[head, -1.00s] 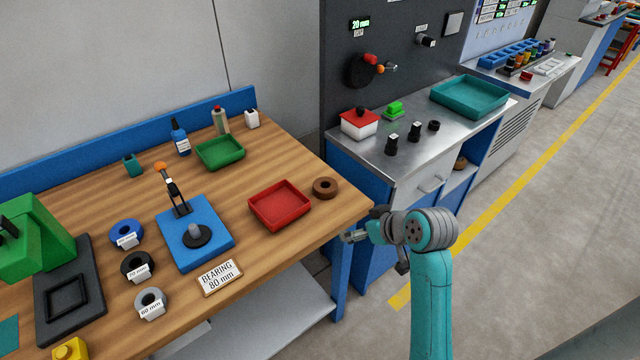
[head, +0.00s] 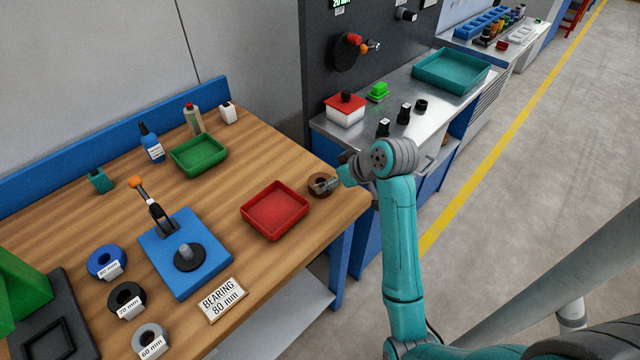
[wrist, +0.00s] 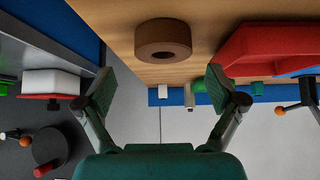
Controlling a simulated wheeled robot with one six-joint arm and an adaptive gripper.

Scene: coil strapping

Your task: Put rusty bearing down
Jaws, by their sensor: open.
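The rusty bearing (head: 317,189) is a brown ring lying flat on the wooden bench near its right corner, just right of the red tray (head: 274,210). In the wrist view the bearing (wrist: 163,40) rests on the bench, beyond and centred between my spread fingertips. My gripper (head: 334,183) reaches in from the right and partly overlaps the bearing in the head view. My gripper (wrist: 163,88) is open and empty in the wrist view, with a gap between its fingers and the bearing.
A green tray (head: 198,156) stands farther back. A blue fixture (head: 186,262) with a lever and a "BEARING 80 mm" sign (head: 222,300) are to the left. A steel-topped cabinet (head: 372,130) with a red-lidded box stands behind the arm. Bare wood lies around the bearing.

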